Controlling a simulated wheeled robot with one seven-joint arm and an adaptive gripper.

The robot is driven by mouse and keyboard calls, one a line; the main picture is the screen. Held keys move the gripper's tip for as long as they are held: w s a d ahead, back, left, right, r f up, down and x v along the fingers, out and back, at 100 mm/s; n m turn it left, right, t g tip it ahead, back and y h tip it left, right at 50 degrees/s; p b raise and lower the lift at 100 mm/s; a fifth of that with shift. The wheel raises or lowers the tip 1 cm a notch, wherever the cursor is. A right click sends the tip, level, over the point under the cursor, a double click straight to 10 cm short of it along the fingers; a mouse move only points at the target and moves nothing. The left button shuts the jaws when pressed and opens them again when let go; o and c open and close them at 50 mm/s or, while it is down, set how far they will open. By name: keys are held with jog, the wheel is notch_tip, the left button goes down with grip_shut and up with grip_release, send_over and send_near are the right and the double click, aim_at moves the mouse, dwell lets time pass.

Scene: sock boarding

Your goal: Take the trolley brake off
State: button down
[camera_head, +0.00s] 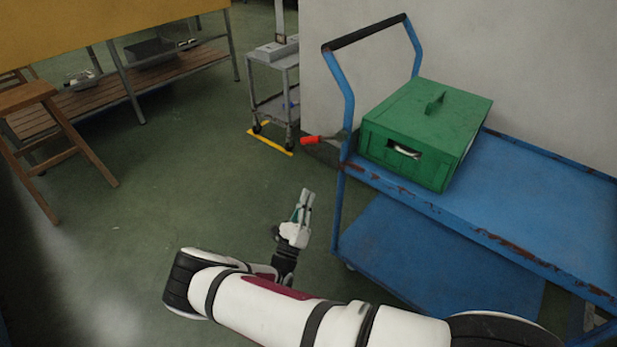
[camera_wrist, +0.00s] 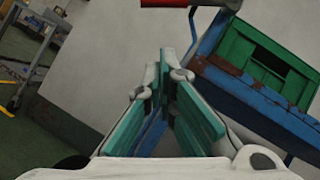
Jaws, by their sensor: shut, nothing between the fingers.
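The blue trolley (camera_head: 440,190) stands at the right, with a tall push handle (camera_head: 364,35) at its left end. A lever with a red grip (camera_head: 311,140) sticks out to the left from that end, near the top deck. The red grip also shows at the top edge of the wrist view (camera_wrist: 170,3), partly cut off. My gripper (camera_head: 306,192) is shut and empty, pointing up, below the red grip and apart from it. Its teal finger pads (camera_wrist: 168,68) fill the middle of the wrist view.
A green metal box (camera_head: 425,130) sits on the trolley's top deck. A small grey trolley (camera_head: 272,95) stands behind by a yellow floor mark (camera_head: 270,143). A wooden stool (camera_head: 50,125) and a workbench (camera_head: 100,25) are at the left. Open green floor lies between.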

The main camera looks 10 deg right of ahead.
aim_at(321, 139)
jog(key=a+r+b+x, duration=0.2)
jog(key=x, duration=1)
jog(key=shift+w+r, duration=0.1)
jog(key=shift+r, duration=0.05)
jog(key=shift+w+a+r+m+h, duration=0.15)
jog(key=shift+m+h, duration=0.45)
